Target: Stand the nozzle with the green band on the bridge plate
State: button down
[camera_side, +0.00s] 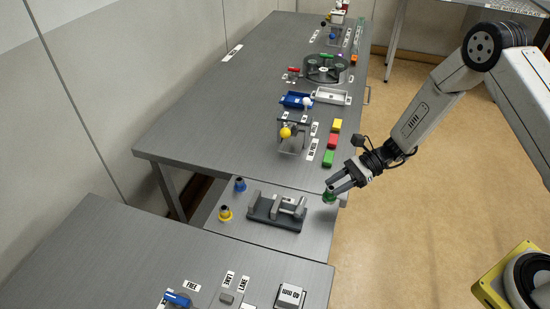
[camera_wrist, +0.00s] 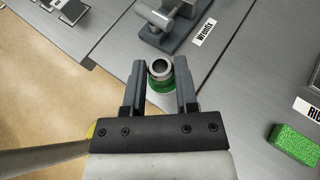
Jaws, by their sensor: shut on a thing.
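The nozzle with the green band (camera_wrist: 160,72) is between the fingers of my gripper (camera_wrist: 160,75), which is shut on it. In the wrist view its round metal opening faces the camera and the green band shows below. In the side view the green nozzle (camera_side: 329,197) is at the tip of my gripper (camera_side: 336,188), at the right edge of the bridge plate (camera_side: 250,238). I cannot tell whether it touches the plate. Nozzles with a blue band (camera_side: 240,185) and a yellow band (camera_side: 225,213) stand upright on the plate's left side.
A dark fixture with grey cylinders (camera_side: 277,211) sits mid-plate, left of my gripper; it also shows at the top of the wrist view (camera_wrist: 175,22). Green (camera_side: 328,158), red (camera_side: 332,141) and yellow blocks (camera_side: 337,125) lie on the far table. Bare plate lies before the fixture.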

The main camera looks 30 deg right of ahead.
jog(key=shift+w+a+f, duration=0.1)
jog(key=shift+w+f, duration=0.2)
jog(key=shift+f, duration=1.5)
jog(key=shift+f, duration=0.1)
jog(key=shift+c, duration=1.9)
grip_release()
